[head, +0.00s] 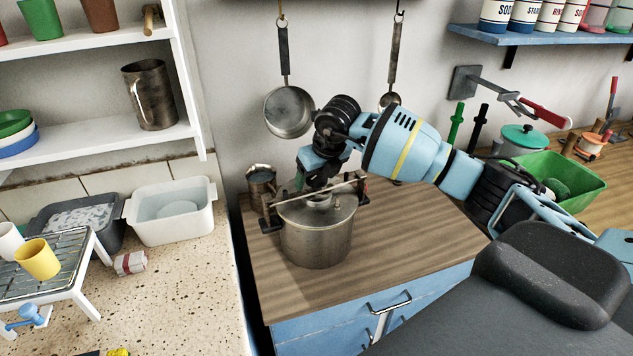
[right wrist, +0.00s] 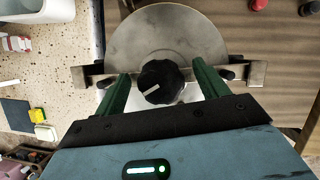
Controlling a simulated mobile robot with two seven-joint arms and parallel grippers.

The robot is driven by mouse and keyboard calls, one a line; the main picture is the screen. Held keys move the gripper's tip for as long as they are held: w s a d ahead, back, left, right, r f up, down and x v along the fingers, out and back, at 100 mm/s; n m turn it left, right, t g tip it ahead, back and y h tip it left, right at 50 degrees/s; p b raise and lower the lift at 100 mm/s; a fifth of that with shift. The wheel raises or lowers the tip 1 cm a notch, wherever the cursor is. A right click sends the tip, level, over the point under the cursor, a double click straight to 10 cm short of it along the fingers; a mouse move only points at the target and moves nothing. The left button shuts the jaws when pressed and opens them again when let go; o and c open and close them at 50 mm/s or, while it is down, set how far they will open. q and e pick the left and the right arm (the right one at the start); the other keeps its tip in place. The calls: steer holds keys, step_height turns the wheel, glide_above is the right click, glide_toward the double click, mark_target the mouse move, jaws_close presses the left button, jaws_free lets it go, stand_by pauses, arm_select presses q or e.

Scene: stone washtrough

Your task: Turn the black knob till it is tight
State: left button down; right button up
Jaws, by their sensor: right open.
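The black knob (right wrist: 162,82) shows in the right wrist view, with a pale pointer line aimed down-left. It sits on a metal clamp bar (right wrist: 249,74) across the grey lid (right wrist: 165,36) of a pot. In the head view the metal pot (head: 316,242) stands on the wooden counter with the bar (head: 345,188) over its lid. The knob is mostly hidden there by my right gripper (head: 317,184). My right gripper (right wrist: 162,72) is open, its green fingers on either side of the knob with visible gaps. My left gripper is not in view.
A dark metal jug (head: 261,184) stands close behind the pot at left. Pans (head: 290,112) hang on the wall behind. A green tub (head: 575,185) stands at right. The wooden counter (head: 400,225) right of the pot is clear.

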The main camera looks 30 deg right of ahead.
steer(key=n, duration=0.1)
steer(key=n+y+b, duration=0.1)
steer(key=n, duration=0.1)
steer(key=n+y, duration=0.1)
steer(key=n, duration=0.1)
steer(key=shift+f+g+b, duration=0.3)
steer(key=shift+f, duration=0.1)
steer(key=n+g+y+b, duration=0.1)
steer(key=n, duration=0.3)
steer(key=n+g+y+b, duration=0.1)
steer(key=n+b, duration=0.1)
steer(key=n, duration=0.2)
steer(key=shift+r+n+g+b, duration=0.15)
steer(key=shift+n+g+b, duration=0.3)
steer(key=shift+n, duration=0.45)
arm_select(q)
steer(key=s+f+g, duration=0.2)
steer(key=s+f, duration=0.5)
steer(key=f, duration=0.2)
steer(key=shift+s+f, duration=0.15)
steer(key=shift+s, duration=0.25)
arm_select(e)
steer(key=shift+r, duration=0.15)
